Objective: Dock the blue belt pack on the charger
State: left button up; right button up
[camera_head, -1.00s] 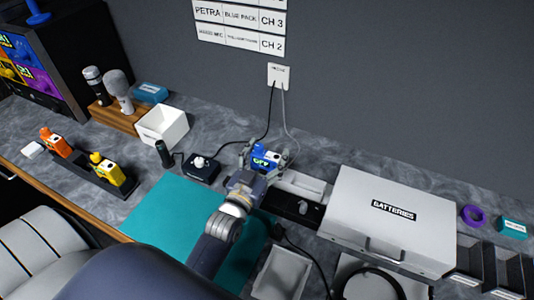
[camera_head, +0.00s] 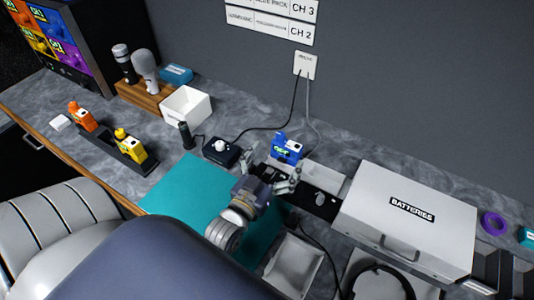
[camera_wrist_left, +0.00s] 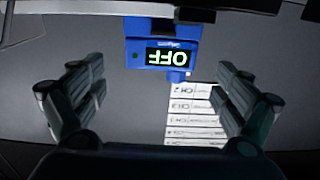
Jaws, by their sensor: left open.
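The blue belt pack (camera_head: 287,148) stands upright near the back of the counter, below the wall outlet. In the left wrist view the blue belt pack (camera_wrist_left: 162,52) shows a screen reading OFF. My left gripper (camera_head: 271,168) is open and empty, just in front of the pack, with its fingers apart from it. A white and black unit (camera_head: 322,180) lies beside the pack on its right, with a grey cable running behind it; I cannot tell whether this is the charger or whether the pack sits on it. My right gripper is not in view.
An orange pack (camera_head: 83,117) and a yellow pack (camera_head: 131,147) stand in a black rack (camera_head: 106,148) at left. A black box with a white knob (camera_head: 221,152) is left of my gripper. A white BATTERIES case (camera_head: 408,218) stands right.

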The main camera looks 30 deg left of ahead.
pick_arm(q)
jog(key=s, duration=0.5)
jog(key=shift+s+d, duration=0.2)
jog(key=shift+s, duration=0.2)
